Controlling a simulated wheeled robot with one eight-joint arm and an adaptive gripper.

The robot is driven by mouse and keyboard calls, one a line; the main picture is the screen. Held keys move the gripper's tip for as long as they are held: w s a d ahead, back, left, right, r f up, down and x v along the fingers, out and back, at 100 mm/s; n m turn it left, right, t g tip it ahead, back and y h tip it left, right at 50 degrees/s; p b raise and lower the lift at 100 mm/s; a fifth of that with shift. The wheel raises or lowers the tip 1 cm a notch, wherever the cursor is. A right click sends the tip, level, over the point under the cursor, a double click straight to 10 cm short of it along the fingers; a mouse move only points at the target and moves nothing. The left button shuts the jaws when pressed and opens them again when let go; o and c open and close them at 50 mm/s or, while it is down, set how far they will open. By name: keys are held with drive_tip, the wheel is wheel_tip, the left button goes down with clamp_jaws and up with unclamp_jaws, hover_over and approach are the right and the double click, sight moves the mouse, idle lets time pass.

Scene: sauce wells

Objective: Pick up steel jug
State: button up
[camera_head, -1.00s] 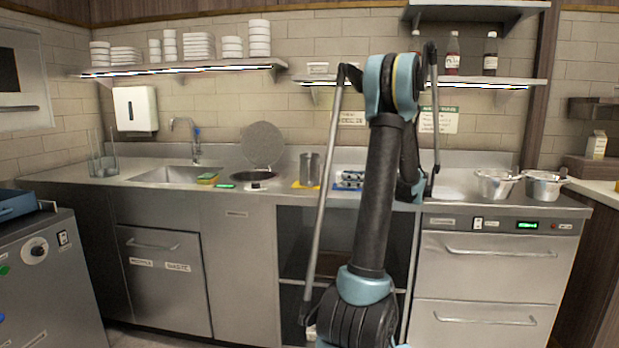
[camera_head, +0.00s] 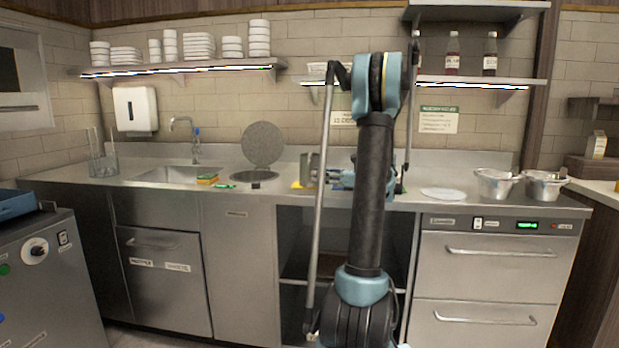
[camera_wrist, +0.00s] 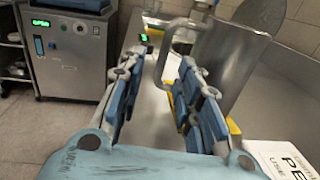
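The steel jug (camera_head: 306,166) stands upright on the counter, on a yellow mat (camera_head: 296,185), just left of my gripper (camera_head: 333,180) in the head view. In the wrist view the jug's grey body (camera_wrist: 222,70) is ahead and to the right, with its handle turned toward my gripper (camera_wrist: 160,66). The two blue-padded fingers are spread apart. The handle shows in the gap between the fingertips, and no finger is visibly closed on it. The right finger hides part of the jug's lower side.
A round raised lid (camera_head: 262,144) stands behind a round opening left of the jug. A sponge (camera_head: 207,179) lies by the sink (camera_head: 172,175). Two steel pots (camera_head: 496,184) stand at the right. A shelf (camera_head: 190,68) hangs above. A printed white sign (camera_wrist: 290,160) is near my right finger.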

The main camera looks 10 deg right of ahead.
sight(308, 181)
drive_tip(key=shift+r+x, duration=0.15)
drive_tip(key=shift+x, duration=1.15)
drive_tip(key=shift+r+x, duration=0.2)
drive_tip(key=shift+x, duration=1.15)
drive_tip(key=shift+w, duration=0.1)
drive_tip(key=shift+d, duration=0.1)
drive_tip(key=shift+c, duration=0.2)
clamp_jaws()
